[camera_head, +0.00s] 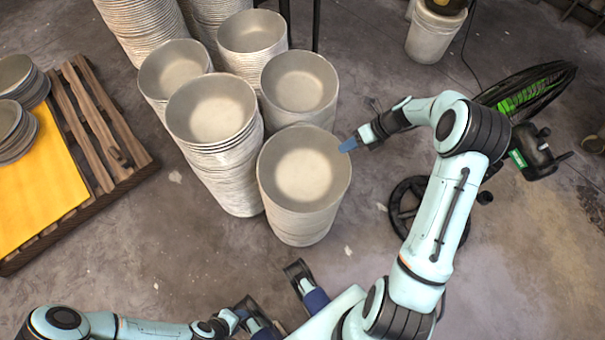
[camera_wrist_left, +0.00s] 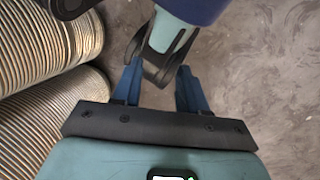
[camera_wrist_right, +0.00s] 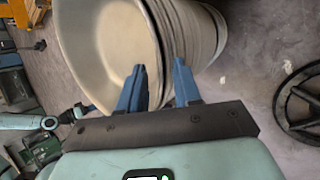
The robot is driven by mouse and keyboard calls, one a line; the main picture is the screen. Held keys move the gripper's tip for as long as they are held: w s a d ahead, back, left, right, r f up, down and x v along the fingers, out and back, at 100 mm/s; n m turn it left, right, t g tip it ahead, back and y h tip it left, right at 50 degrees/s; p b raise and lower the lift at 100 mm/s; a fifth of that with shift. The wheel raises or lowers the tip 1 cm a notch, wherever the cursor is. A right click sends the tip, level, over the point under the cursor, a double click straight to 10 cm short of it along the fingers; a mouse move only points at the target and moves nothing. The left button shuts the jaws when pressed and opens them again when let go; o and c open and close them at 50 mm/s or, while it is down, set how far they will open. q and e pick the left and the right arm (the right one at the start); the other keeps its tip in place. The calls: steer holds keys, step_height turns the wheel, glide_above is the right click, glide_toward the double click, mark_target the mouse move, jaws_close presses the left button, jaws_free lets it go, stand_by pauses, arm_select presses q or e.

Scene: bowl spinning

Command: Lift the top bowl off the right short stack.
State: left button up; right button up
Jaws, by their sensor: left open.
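The top bowl (camera_head: 305,175) is pale grey, upright, and sits on the front stack (camera_head: 300,230), nearest my right arm. My right gripper (camera_head: 346,146) is at the right rim of this bowl. In the right wrist view the fingers (camera_wrist_right: 158,75) straddle the bowl's rim, one over the inside of the bowl (camera_wrist_right: 105,40) and one over the outer stacked rims. Whether they press on the rim is unclear. My left gripper (camera_head: 238,315) is low near my base, apart from the bowls, open and empty in the left wrist view (camera_wrist_left: 158,78).
Several taller bowl stacks stand behind and left, the closest (camera_head: 212,105) almost touching the front stack. A wooden pallet (camera_head: 100,130) with a yellow sheet (camera_head: 40,185) lies at left. A white bucket (camera_head: 433,35) is at the back. A dark wheel (camera_head: 405,205) lies right of the stack.

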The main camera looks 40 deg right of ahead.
mark_target(337, 153)
steer(key=b+x, duration=0.1)
steer(key=x, duration=0.5)
steer(key=shift+s+a+b, duration=0.1)
steer(key=shift+a+b, duration=0.1)
steer(key=shift+b, duration=0.1)
arm_select(q)
steer(key=w+f, duration=0.1)
steer(key=w+a+f+t, duration=0.1)
steer(key=shift+w+a, duration=0.1)
steer(key=shift+w, duration=0.25)
arm_select(e)
steer(key=shift+r, duration=0.1)
jaws_close()
steer(key=shift+r, duration=0.1)
stand_by(0.4)
